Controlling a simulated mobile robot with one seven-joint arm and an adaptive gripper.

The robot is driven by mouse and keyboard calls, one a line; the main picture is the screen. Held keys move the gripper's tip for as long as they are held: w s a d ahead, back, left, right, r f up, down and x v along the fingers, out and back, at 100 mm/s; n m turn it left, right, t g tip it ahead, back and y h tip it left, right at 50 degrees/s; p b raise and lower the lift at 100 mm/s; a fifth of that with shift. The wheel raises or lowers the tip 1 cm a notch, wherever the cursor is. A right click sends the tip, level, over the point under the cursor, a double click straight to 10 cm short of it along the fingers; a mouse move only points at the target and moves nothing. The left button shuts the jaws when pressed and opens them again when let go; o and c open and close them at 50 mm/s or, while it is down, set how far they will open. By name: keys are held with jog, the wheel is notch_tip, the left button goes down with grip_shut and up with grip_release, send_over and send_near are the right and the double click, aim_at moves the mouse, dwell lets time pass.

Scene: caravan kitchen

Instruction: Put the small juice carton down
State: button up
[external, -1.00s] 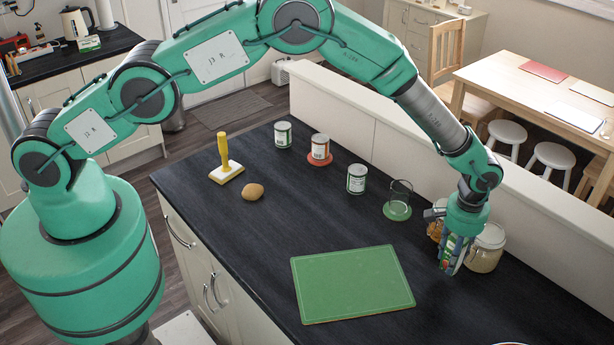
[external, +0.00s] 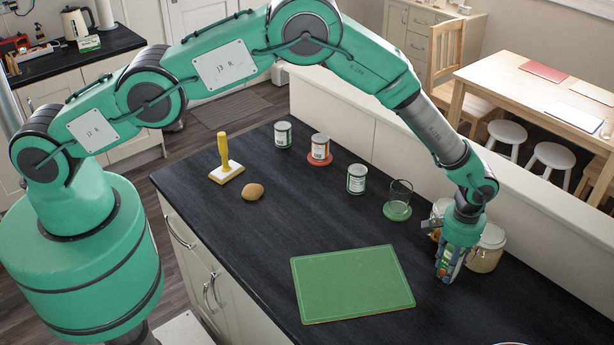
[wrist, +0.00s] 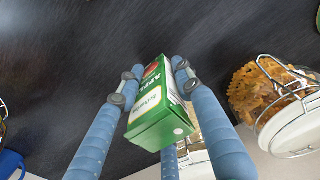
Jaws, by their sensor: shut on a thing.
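The small juice carton (wrist: 158,108) is green and white with "APPLE" lettering and lies between the blue fingers of my gripper (wrist: 152,85) in the wrist view. My gripper (external: 448,272) is shut on it, and in the external view the fingers point down just above or at the dark worktop (external: 270,240). The carton is mostly hidden by the fingers in that view. I cannot tell whether its lower end touches the worktop.
Two glass jars stand close by, one with a white lid (external: 487,250). A green cutting board (external: 350,284) lies to the left.

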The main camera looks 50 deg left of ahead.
jog(key=shift+f, duration=0.2)
jog(key=o, duration=1.3)
jog(key=shift+r, duration=0.25)
jog(key=shift+r+b, duration=1.1)
jog(key=shift+r, duration=4.85)
